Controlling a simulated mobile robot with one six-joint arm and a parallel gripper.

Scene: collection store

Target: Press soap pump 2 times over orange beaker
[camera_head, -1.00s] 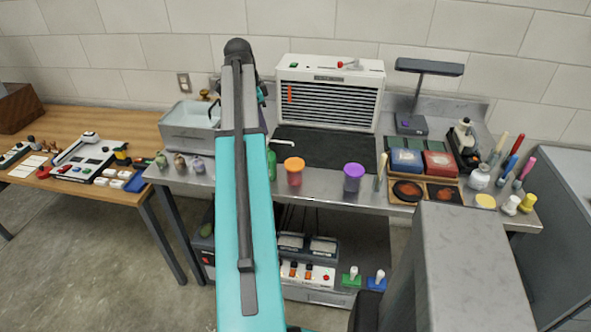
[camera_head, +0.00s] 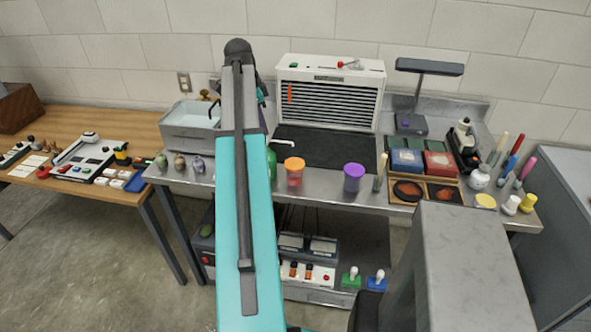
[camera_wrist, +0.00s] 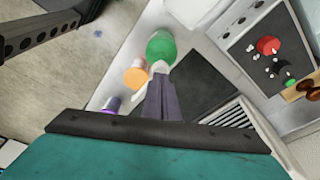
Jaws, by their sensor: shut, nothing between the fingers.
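The green soap pump (camera_head: 272,164) stands on the metal bench, partly hidden by my arm in the head view. Its white spout (camera_head: 283,142) points right, toward the orange beaker (camera_head: 294,174), which stands close beside it. In the wrist view the green bottle (camera_wrist: 161,46) shows just beyond my fingertips, with the orange beaker (camera_wrist: 135,77) to its left. My gripper (camera_wrist: 160,76) is shut and empty, its tips overlapping the white pump head in the picture. I cannot tell whether they touch it. My arm hides the gripper in the head view.
A white slatted unit (camera_head: 330,92) stands behind a dark mat (camera_head: 325,146). Trays and tools fill the right end.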

